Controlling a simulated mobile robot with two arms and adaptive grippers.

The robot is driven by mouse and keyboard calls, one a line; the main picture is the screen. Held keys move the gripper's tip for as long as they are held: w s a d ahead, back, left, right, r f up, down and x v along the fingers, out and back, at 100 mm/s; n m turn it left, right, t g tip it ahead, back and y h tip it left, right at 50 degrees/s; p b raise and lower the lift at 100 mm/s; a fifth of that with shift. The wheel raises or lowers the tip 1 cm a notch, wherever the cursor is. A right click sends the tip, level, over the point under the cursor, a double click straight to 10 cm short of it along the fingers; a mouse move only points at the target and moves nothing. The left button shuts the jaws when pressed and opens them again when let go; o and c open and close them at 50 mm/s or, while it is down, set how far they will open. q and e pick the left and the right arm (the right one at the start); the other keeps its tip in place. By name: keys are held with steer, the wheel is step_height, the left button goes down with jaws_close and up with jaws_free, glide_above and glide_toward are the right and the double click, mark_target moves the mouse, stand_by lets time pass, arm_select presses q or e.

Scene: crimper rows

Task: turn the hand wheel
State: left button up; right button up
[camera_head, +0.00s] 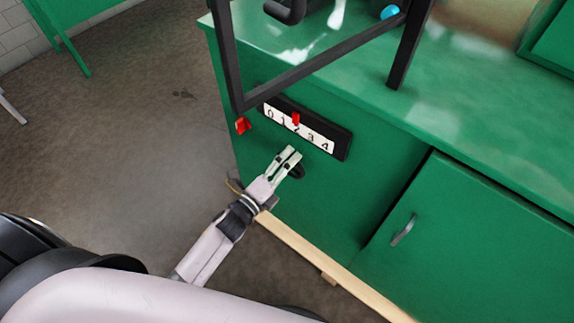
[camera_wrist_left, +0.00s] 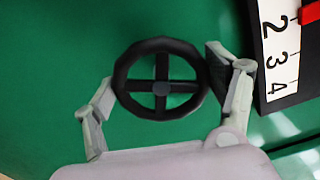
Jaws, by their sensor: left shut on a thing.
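The black hand wheel (camera_wrist_left: 162,88), with four spokes and a round hub, is mounted on the green cabinet front. In the head view only a dark part of the wheel (camera_head: 299,171) shows beside my gripper. My left gripper (camera_head: 288,160) is at the wheel, its fingers on opposite sides of the rim, shut on it. The number scale (camera_head: 322,138) above the wheel is white in a black frame and reads 0 to 4. A red pointer (camera_head: 296,118) stands at about 2. My right gripper is not in view.
A black frame (camera_head: 232,60) stands on the green cabinet top, overhanging the front. A red piece (camera_head: 242,126) sits left of the scale. A cabinet door with a grey handle (camera_head: 404,230) is at the right. A pale wooden strip (camera_head: 305,258) runs along the base. The floor at left is open.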

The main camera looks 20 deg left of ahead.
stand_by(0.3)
arm_select(q)
steer(key=o, duration=1.2)
steer(key=shift+c, duration=0.2)
steer(key=v, duration=1.2)
